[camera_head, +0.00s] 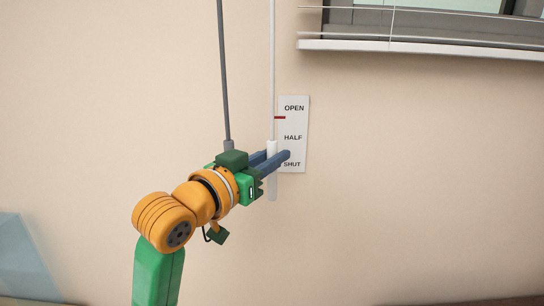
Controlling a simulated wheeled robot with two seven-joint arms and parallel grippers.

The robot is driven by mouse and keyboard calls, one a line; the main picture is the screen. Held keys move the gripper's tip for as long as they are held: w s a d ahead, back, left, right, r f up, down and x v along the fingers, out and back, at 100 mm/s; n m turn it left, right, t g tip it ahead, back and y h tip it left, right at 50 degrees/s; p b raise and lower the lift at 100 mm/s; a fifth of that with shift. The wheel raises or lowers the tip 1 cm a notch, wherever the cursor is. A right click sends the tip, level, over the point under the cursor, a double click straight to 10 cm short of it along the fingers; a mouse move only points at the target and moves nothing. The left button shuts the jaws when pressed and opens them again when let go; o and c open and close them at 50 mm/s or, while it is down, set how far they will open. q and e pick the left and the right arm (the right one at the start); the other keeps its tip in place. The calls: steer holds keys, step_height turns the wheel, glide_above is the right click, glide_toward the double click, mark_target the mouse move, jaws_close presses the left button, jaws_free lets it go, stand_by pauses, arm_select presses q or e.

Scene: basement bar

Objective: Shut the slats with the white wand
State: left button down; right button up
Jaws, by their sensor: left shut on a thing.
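The white wand (272,80) hangs down the wall from the top of the head view, with a thicker white handle at its lower end. My left gripper (279,156) is shut on this handle, its blue fingers on either side of it. A white label (294,115) behind it reads OPEN, HALF and SHUT from top to bottom. A small red mark (280,118) sits beside the wand between OPEN and HALF. The slats (420,44) show in part at the upper right, with gaps between them. My right gripper is not in view.
A grey rod (224,75) hangs just left of the white wand, its lower end close to my left wrist. A white sill or rail (430,50) runs below the window at the upper right. The beige wall to the lower right is clear.

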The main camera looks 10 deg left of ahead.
arm_select(q)
step_height(320, 180, down, 13)
steer(key=b, duration=0.8)
steer(key=shift+r, duration=0.2)
steer(key=c, duration=0.8)
jaws_free()
steer(key=shift+o, duration=0.2)
